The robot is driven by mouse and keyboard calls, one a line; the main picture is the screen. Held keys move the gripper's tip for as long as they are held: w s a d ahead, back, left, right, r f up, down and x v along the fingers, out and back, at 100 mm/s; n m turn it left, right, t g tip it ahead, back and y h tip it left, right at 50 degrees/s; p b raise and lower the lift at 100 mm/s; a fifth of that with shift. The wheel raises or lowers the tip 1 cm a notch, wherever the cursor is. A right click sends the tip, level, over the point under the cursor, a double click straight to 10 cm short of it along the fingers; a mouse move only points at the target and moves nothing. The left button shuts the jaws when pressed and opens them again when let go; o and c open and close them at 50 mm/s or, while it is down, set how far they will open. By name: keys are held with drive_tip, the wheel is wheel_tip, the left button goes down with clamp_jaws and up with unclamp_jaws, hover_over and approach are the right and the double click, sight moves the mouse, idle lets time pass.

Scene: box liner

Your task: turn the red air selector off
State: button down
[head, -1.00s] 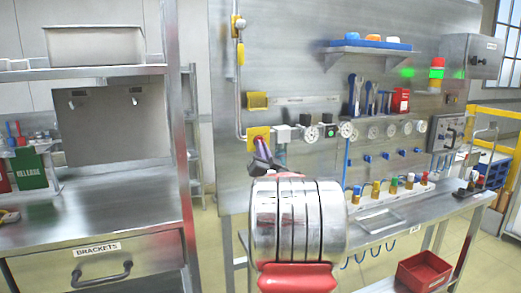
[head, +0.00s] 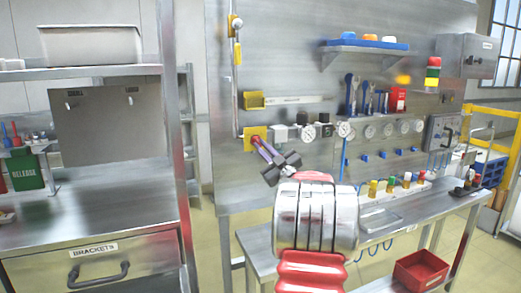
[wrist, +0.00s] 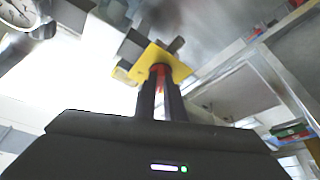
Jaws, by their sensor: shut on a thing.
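The red air selector (wrist: 160,72) shows between my fingers in the wrist view, in front of its yellow plate (wrist: 179,63). In the head view, the yellow plate (head: 249,134) is on the metal wall panel, left of a row of gauges. My gripper (head: 257,141) reaches up and left to the plate, and it also shows in the wrist view (wrist: 160,79). Its fingers are shut on the red selector, one on each side. Most of the selector is hidden by the fingers, so its exact angle is hard to tell.
A gauge (head: 344,129) and fittings sit right of the selector. An empty yellow holder (head: 255,101) is above it. A workbench (head: 391,227) with colored-cap bottles stands below to the right. A steel shelf unit (head: 110,203) stands to the left.

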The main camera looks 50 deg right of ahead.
drive_tip(key=shift+r+n+y, duration=0.2)
drive_tip(key=shift+n+y, duration=1)
drive_tip(key=shift+n, duration=1.1)
drive_tip(key=shift+w, duration=0.1)
drive_tip(key=c, duration=1.8)
unclamp_jaws()
drive_tip(key=shift+c, duration=0.2)
drive_tip(key=shift+r, duration=0.1)
drive_tip(key=shift+d, duration=0.1)
drive_tip(key=shift+s, duration=0.3)
drive_tip(key=v, duration=1.3)
drive_tip(key=shift+s+f, duration=0.2)
drive_tip(key=shift+f, duration=0.05)
